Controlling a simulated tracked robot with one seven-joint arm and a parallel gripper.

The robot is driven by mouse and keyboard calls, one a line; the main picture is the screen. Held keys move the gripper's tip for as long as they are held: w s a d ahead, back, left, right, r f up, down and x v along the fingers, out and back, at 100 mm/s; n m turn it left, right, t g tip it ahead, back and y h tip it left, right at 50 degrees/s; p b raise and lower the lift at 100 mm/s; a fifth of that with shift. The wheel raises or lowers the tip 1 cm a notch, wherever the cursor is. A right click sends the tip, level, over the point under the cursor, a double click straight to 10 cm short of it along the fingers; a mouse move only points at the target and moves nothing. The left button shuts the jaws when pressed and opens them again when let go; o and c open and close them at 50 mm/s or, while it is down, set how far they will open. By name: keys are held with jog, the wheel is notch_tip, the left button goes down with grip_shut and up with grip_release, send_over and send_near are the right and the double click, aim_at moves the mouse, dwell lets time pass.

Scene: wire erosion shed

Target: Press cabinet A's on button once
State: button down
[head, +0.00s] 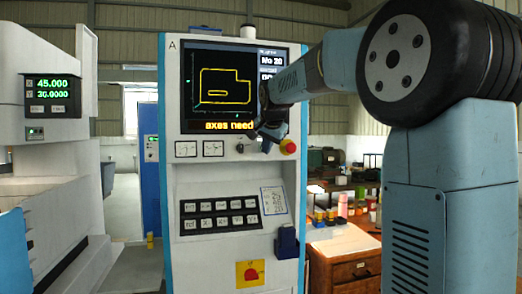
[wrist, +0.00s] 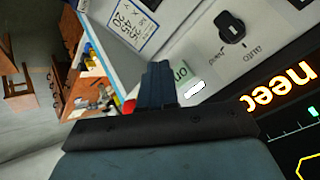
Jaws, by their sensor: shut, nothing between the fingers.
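Cabinet A (head: 172,160) stands upright in the middle of the head view, with an "A" at its top left. My gripper (head: 268,138) is in front of its control strip, just below the screen. In the wrist view my gripper (wrist: 158,78) is shut and empty, its fingers beside the "on" label. Whether the fingers touch the panel I cannot tell. In the head view my gripper seems to hide the button.
A black hand/auto switch (wrist: 230,27) sits beside the on button. A red stop button (head: 288,147) is close to my gripper's right. A black keypad (head: 220,214) and a red knob on yellow (head: 250,273) are lower. A wooden desk (head: 345,265) stands right.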

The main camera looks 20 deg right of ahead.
jog(key=s, duration=0.3)
jog(key=shift+s, duration=0.25)
dwell(0.5)
jog(key=s+f+n+g, duration=0.1)
jog(key=s+f+n, duration=0.2)
jog(key=s+f, duration=0.4)
jog(key=s+f+n+g, duration=0.1)
jog(key=s+f, duration=0.6)
jog(key=s, duration=0.9)
jog(key=s+f+n+g+y, duration=0.1)
jog(key=s+f+n, duration=0.3)
jog(key=s+f, duration=0.3)
jog(key=s, duration=0.5)
jog(key=shift+a+f+n, duration=0.15)
jog(key=shift+a+n, duration=0.05)
jog(key=shift+n, duration=0.1)
